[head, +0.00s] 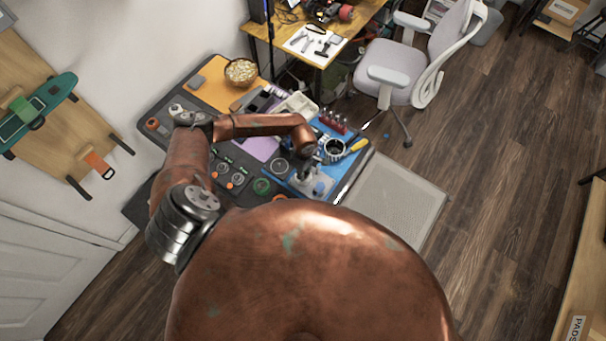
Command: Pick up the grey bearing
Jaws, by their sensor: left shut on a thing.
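My left arm reaches over the work table, and my left gripper (311,179) points down over the blue mat near the table's right front part. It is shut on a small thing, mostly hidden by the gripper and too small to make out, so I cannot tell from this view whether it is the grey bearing. A dark grey ring-shaped part (280,167) lies on the table just left of the gripper. A round part with a pale rim (336,147) sits on the blue mat behind the gripper. My right gripper is not in view.
A green ring (262,186) and several small parts lie on the dark front of the table. Red-handled tools (334,122) and a yellow-handled tool (357,146) lie behind the gripper. A wicker bowl (240,72) stands at the back. An office chair (410,70) stands beyond.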

